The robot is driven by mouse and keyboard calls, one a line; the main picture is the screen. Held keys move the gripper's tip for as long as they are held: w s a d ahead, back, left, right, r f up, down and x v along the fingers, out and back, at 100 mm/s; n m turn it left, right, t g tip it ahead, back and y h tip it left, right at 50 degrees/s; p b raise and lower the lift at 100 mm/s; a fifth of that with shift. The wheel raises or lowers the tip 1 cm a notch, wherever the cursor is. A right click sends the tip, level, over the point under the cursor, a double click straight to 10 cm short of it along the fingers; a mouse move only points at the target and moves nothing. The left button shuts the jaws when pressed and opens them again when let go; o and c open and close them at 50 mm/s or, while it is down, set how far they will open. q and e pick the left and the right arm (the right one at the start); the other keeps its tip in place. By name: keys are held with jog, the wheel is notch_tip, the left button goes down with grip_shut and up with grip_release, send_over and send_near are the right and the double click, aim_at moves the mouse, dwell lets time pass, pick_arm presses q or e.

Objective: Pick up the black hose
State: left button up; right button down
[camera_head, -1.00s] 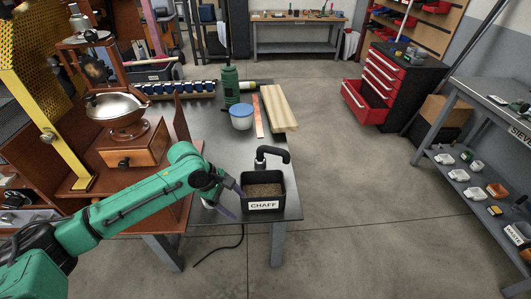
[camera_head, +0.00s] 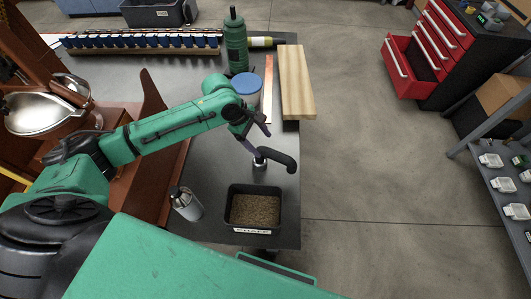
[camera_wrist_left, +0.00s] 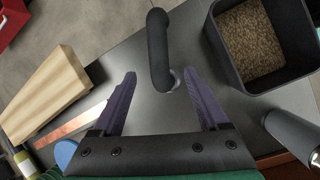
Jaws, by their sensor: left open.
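The black hose (camera_head: 278,157) is a short bent tube with a silvery end, on the dark table near its right edge, behind the chaff bin. It also shows in the left wrist view (camera_wrist_left: 158,48), between and ahead of the fingers. My left gripper (camera_head: 258,140) is open and empty, just behind and left of the hose in the head view. Its two purple fingers (camera_wrist_left: 158,76) are spread, with the hose's silvery end near the gap between their tips. They appear apart from the hose. My right gripper is not in view.
The black chaff bin (camera_head: 252,231) holds brown flakes in front of the hose. A silver canister (camera_head: 186,204) stands left of it.

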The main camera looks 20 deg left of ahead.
aim_at(270, 155)
pick_arm(q)
jog(key=x, duration=0.4)
jog(key=shift+s+d+f, duration=0.15)
jog(key=shift+s+d, duration=0.05)
jog(key=shift+s, duration=0.2)
jog(key=x, duration=0.4)
jog(key=w+x, duration=0.1)
jog(key=x, duration=0.2)
jog(key=shift+a, duration=0.1)
jog(key=shift+f, duration=0.15)
jog(key=shift+c, duration=0.4)
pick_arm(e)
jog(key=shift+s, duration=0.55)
pick_arm(q)
jog(key=shift+w, duration=0.1)
grip_shut()
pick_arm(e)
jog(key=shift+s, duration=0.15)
